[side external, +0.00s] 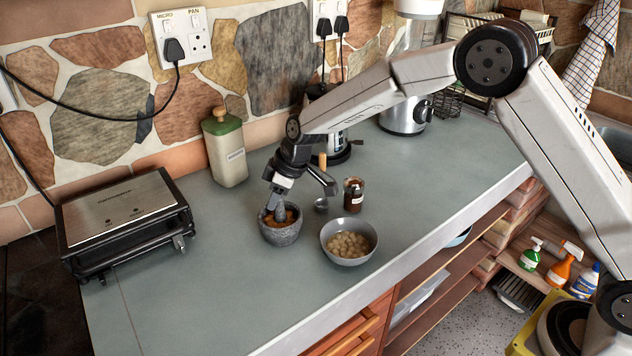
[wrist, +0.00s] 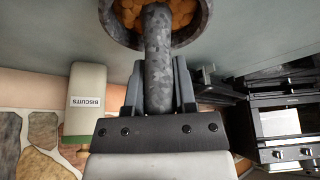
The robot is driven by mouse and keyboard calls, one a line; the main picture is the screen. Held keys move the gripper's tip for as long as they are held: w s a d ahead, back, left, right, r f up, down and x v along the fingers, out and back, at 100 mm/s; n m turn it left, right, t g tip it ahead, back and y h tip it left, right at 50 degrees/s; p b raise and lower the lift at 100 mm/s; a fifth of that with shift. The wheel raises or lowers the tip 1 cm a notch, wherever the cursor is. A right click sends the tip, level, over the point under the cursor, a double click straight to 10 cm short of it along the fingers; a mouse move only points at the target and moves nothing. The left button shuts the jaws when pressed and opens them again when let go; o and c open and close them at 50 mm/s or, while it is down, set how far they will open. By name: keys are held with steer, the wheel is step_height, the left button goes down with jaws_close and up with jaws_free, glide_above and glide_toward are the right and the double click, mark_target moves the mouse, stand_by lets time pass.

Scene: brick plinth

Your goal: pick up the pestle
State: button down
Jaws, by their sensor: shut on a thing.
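The pestle (wrist: 158,45) is a mottled grey stone rod in the wrist view. Its far end rests among orange-brown contents inside the grey stone mortar (wrist: 203,22). My gripper (wrist: 159,72) is shut on the pestle, with one finger on either side of it. In the side view, my gripper (side external: 277,204) points down into the mortar (side external: 281,235), which stands on the grey counter. The pestle is mostly hidden there by the gripper and mortar. I cannot tell whether its tip touches the mortar floor.
A grey bowl (side external: 334,253) of pale round pieces stands just right of the mortar. Behind are a small dark jar (side external: 353,195) and a biscuit tin (side external: 226,150). A black and silver grill (side external: 120,212) sits at left. The front left counter (side external: 205,300) is clear.

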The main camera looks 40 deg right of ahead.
steer(key=shift+r, duration=0.65)
steer(key=s+d+r, duration=0.3)
steer(key=s+r, duration=0.8)
steer(key=s, duration=0.2)
steer(key=shift+s+d+r, duration=0.15)
steer(key=shift+s+r, duration=0.1)
steer(key=shift+s, duration=0.05)
steer(key=w+a+f, duration=0.1)
steer(key=w, duration=0.3)
steer(key=w+a+f, duration=0.1)
steer(key=w+f, duration=0.1)
steer(key=w, duration=0.3)
steer(key=w+a+f, duration=0.1)
steer(key=w+f, duration=0.1)
steer(key=w, duration=0.2)
steer(key=shift+w+a+f, duration=0.1)
steer(key=shift+w+a, duration=0.05)
steer(key=shift+w, duration=0.2)
steer(key=shift+f, duration=0.2)
steer(key=shift+f, duration=2.5)
